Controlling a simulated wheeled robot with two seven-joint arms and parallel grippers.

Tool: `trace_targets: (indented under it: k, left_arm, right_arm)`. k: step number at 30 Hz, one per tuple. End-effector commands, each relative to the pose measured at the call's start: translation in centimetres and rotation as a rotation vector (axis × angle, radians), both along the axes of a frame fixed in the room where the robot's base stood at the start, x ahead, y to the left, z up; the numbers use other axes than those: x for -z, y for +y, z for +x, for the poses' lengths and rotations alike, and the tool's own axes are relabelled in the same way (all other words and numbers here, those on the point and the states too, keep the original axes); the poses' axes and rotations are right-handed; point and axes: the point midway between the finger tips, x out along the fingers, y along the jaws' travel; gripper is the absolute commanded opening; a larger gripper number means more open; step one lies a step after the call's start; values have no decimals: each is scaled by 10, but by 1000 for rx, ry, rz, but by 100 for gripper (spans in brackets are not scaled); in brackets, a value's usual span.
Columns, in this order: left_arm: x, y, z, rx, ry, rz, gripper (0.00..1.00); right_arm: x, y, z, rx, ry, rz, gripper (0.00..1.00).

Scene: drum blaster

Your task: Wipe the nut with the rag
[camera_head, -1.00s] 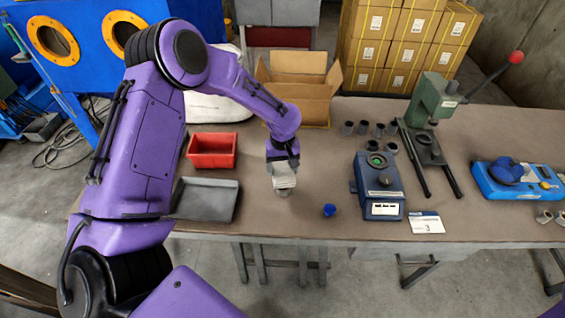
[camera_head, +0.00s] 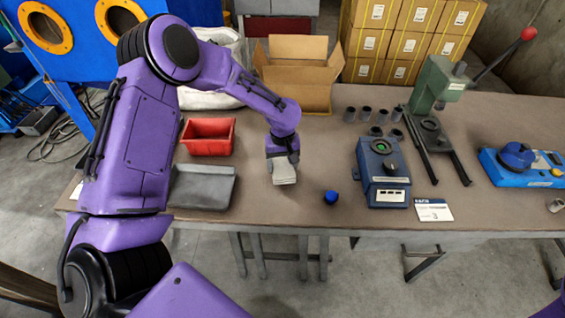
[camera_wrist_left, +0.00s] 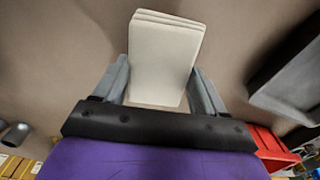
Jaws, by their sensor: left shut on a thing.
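My left gripper (camera_head: 283,160) is shut on a folded off-white rag (camera_head: 284,173), over the front middle of the table. In the left wrist view the rag (camera_wrist_left: 163,55) stands out between the two grey fingers as a flat stack of layers. I cannot tell whether it touches the table. No nut can be made out for certain. Several small grey cylindrical parts (camera_head: 367,114) stand at the back, left of the green press, and any of them may be nuts. The area under the rag is hidden. My right gripper is not in view.
A red bin (camera_head: 207,137) and a grey tray (camera_head: 202,187) lie to the left. A small blue knob-like piece (camera_head: 331,197) lies right of the rag. A blue device (camera_head: 383,172), a white card (camera_head: 433,210) and the green press (camera_head: 433,84) stand further right. An open carton (camera_head: 298,75) is behind.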

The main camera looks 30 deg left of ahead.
Motion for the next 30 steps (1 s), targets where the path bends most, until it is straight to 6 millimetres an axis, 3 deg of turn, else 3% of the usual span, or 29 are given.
trace_targets:
  k: [13,22,30]
  left_arm:
    - [7,1,1,-1,0,0,47]
    - [6,14,15,-1,-1,1,47]
    - [7,15,16,0,1,1,47]
  right_arm:
    - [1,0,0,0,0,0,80]
    - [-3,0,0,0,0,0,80]
    - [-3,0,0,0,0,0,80]
